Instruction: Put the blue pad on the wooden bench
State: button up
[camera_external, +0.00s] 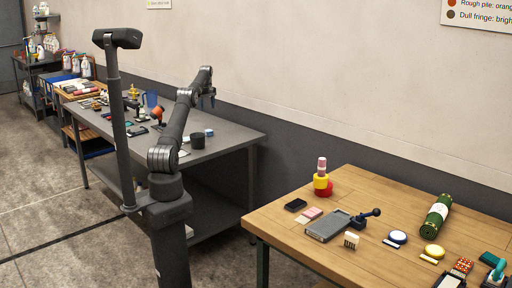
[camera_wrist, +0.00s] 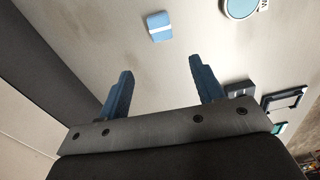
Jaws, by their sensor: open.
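The blue pad (camera_external: 209,132) is a small light blue block on the grey table (camera_external: 240,136), near its right end. In the wrist view the pad (camera_wrist: 159,26) has a paler band and lies beyond the fingertips, roughly centred between them. My gripper (camera_external: 207,100) is above the grey table, over the area of the pad and apart from it. In the wrist view the two blue fingers of my gripper (camera_wrist: 160,66) are spread with nothing between them. The wooden bench (camera_external: 380,195) stands at the right of the external view.
A dark cylinder (camera_external: 197,141) stands beside the pad. The wooden bench holds a red and yellow stack (camera_external: 322,183), a grey tray-like tool (camera_external: 328,226), a green roll (camera_external: 436,215) and round blue and yellow pieces. Its back middle is bare. A gap separates table and bench.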

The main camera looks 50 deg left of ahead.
jog(key=shift+r, duration=0.3)
jog(key=shift+o, duration=1.1)
jog(key=shift+r, duration=0.2)
